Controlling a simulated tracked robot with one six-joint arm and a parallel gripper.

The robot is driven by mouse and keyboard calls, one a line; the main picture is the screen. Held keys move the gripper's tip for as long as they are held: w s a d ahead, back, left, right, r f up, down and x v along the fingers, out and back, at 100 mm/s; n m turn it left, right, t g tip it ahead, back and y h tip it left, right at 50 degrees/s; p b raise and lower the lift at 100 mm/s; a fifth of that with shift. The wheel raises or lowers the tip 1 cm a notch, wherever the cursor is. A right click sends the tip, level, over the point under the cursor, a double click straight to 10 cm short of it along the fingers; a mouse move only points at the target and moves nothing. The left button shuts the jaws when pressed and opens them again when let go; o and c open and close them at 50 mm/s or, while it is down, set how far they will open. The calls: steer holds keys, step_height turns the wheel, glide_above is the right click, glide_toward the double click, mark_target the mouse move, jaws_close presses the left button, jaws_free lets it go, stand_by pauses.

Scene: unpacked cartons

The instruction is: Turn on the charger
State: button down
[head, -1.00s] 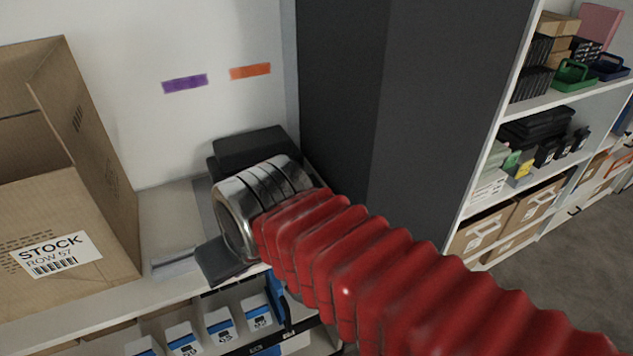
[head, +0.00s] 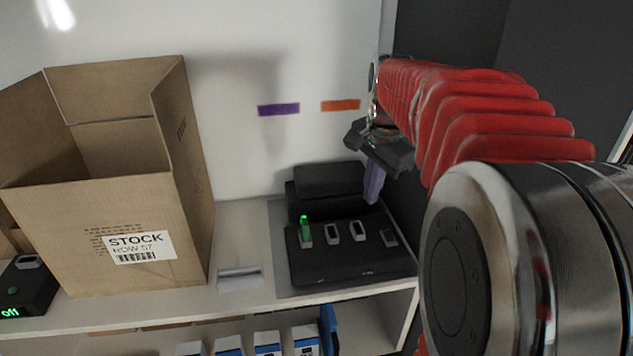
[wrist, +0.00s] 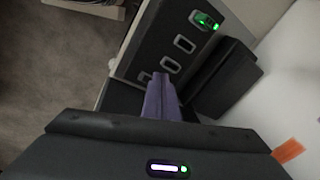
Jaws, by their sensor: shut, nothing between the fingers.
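A black slotted unit (head: 350,262), which looks like the charger, sits on the shelf top by the wall. One of its several rimmed slots carries a glowing green piece (head: 305,229), also seen lit in the wrist view (wrist: 206,20). A smaller black box (head: 28,290) at the far left shows a green "off" and a round button; I cannot tell whether it belongs to the charger. My gripper (head: 373,187) is shut and empty, its purple fingers pointing down above the slotted unit's right rear. In the wrist view the fingers (wrist: 162,82) appear close to the slots.
An open "STOCK" carton (head: 105,235) stands between the small box and the slotted unit. A dark panel (head: 450,35) rises close on the right. Purple (head: 279,109) and orange (head: 340,105) strips mark the wall.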

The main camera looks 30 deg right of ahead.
mark_target(389, 236)
steer(key=w+d+f+m, duration=0.1)
steer(key=d+m, duration=0.3)
steer(key=d, duration=0.5)
steer(key=shift+f+m+g, duration=0.25)
steer(key=shift+m+g, duration=0.05)
steer(key=shift+m, duration=0.1)
steer(key=shift+f, duration=0.1)
steer(key=f, duration=0.4)
steer(key=w+f, duration=0.1)
steer(key=f, duration=0.8)
steer(key=shift+w+d+f, duration=0.2)
steer(key=shift+w+f, duration=0.15)
steer(key=shift+w, duration=0.05)
steer(key=shift+w+a+f, duration=0.1)
steer(key=shift+w, duration=0.05)
steer(key=shift+s, duration=0.35)
steer(key=shift+s+a, duration=0.1)
steer(key=shift+s, duration=0.5)
steer(key=shift+r, duration=0.2)
